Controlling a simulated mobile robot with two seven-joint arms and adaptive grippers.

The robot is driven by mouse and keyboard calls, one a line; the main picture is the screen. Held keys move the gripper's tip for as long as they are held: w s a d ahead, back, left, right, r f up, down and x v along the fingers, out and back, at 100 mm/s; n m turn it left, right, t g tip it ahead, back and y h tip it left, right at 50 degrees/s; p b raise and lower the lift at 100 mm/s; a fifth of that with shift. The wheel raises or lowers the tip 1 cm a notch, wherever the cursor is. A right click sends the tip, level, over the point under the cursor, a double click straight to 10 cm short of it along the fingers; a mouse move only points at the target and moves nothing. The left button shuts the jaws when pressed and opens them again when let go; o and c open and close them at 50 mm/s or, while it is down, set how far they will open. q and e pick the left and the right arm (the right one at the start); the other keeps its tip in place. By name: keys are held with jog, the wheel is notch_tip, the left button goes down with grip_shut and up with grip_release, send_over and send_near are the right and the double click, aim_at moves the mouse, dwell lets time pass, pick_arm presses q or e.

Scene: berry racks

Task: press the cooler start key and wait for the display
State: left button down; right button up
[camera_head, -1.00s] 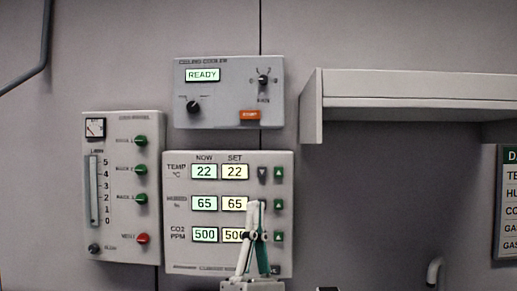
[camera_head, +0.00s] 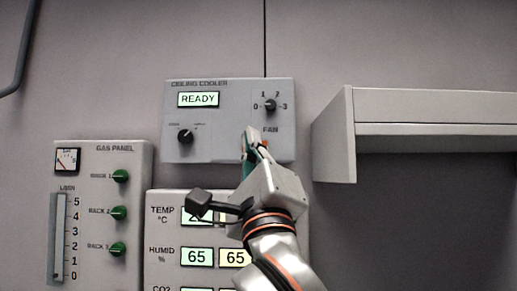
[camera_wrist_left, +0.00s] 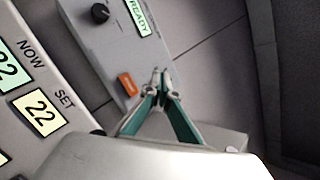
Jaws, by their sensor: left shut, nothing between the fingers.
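The ceiling cooler panel (camera_head: 222,143) is a grey box on the wall with a lit display (camera_head: 198,99) reading READY. In the left wrist view the display (camera_wrist_left: 139,16) shows in part. My left gripper (camera_head: 252,138) is shut and empty, in front of the cooler's lower right part. In the left wrist view its fingertips (camera_wrist_left: 161,77) are just right of the key. I cannot tell whether they touch the panel. My right gripper is out of view.
A fan dial (camera_head: 270,105) and another black knob (camera_head: 185,136) are on the cooler. The climate panel (camera_head: 157,237) is below, partly behind my arm. The gas panel (camera_head: 90,180) stands to the left. A grey shelf hood (camera_head: 345,135) juts out at the right.

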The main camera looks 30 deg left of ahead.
pick_arm(q)
jog(key=shift+d, duration=0.1)
dwell(0.3)
jog(key=w+a+b, duration=0.2)
jog(key=w+a, duration=0.2)
jog(key=w, duration=0.3)
jog(key=shift+w+a, duration=0.2)
jog(key=shift+a, duration=0.15)
jog(key=shift+w+a, duration=0.1)
jog(key=shift+w, duration=0.05)
dwell(1.2)
jog(key=shift+w+a, duration=0.15)
jog(key=shift+w, duration=0.1)
